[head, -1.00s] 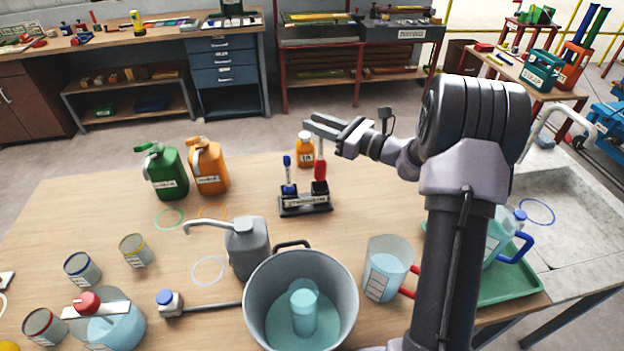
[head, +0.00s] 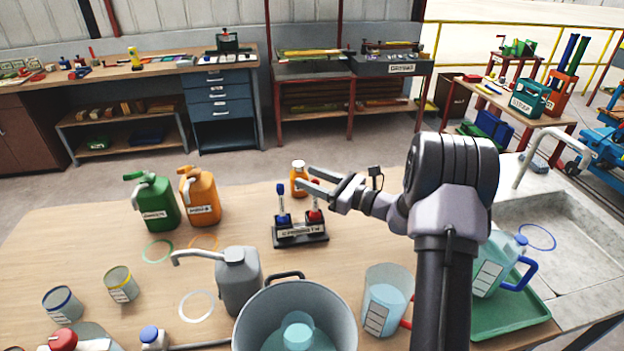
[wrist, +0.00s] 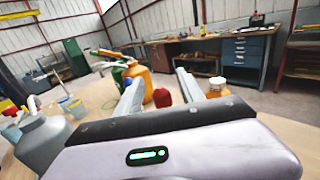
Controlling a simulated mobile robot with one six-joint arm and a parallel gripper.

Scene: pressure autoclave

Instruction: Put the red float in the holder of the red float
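The red float (head: 315,217) stands upright in the right socket of the black labelled holder (head: 300,237). Its lower end is hidden in the socket. A blue float (head: 283,203) stands in the left socket. My gripper (head: 306,177) is at the height of the red float's thin stem, above its red body, with its fingers spread apart. In the wrist view the two pale fingers (wrist: 158,88) are apart, and a red piece (wrist: 162,97), seemingly the red float, shows between them. I cannot tell whether a finger still touches the stem.
Green (head: 158,205) and orange (head: 202,200) jugs stand to the left. A grey spouted can (head: 238,278), a metal pot (head: 295,315) and a clear beaker (head: 385,300) stand in front.

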